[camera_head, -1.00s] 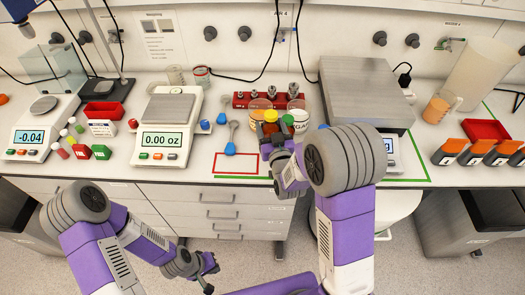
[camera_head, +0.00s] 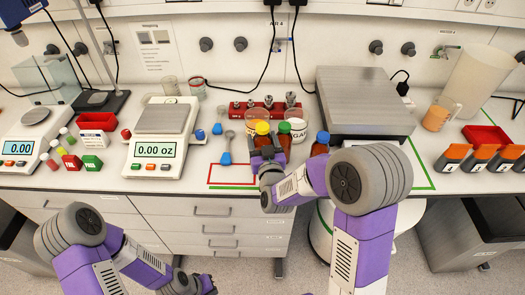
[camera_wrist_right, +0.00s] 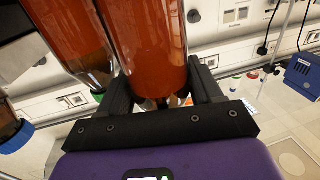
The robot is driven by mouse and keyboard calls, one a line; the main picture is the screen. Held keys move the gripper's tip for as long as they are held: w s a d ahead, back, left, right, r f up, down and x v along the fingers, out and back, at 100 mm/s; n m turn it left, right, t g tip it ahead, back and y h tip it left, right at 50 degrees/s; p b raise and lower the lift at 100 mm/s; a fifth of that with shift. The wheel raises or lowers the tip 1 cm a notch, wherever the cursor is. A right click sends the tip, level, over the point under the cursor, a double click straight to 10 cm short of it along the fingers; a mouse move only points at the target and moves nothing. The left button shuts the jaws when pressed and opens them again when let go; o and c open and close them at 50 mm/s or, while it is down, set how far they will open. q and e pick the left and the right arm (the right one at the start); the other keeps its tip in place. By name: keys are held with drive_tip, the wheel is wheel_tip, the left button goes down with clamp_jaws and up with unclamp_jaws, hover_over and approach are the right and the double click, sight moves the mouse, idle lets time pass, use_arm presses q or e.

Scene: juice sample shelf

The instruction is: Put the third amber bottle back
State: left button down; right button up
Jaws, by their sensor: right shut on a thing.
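My right gripper (camera_head: 264,158) is shut on the yellow-capped amber bottle (camera_head: 262,141), near the front edge of the bench. In the right wrist view the held bottle (camera_wrist_right: 148,40) stands between the two fingers, its cap hidden. A green-capped amber bottle (camera_head: 284,142) is close beside it on the right and also shows in the wrist view (camera_wrist_right: 75,30). A blue-capped amber bottle (camera_head: 320,145) is further right, partly behind my arm. I cannot tell whether the held bottle touches the bench. My left gripper (camera_head: 203,287) is low at the bottom edge, partly cut off, away from the bottles.
A red outline (camera_head: 209,175) is marked on the bench left of the bottles. Tubs (camera_head: 297,125) and a red rack (camera_head: 267,107) are behind them. A scale reading 0.00 oz (camera_head: 157,150) stands left; a steel-topped scale (camera_head: 365,90) is at the right back.

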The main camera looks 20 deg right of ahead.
wheel_tip(320, 180, down, 3)
drive_tip(key=shift+f+b, duration=0.2)
drive_tip(key=shift+b, duration=0.2)
drive_tip(key=shift+f+b, duration=0.2)
drive_tip(key=shift+b, duration=0.1)
drive_tip(key=o, duration=1.1)
drive_tip(key=shift+c, duration=0.2)
drive_tip(key=shift+r, duration=0.1)
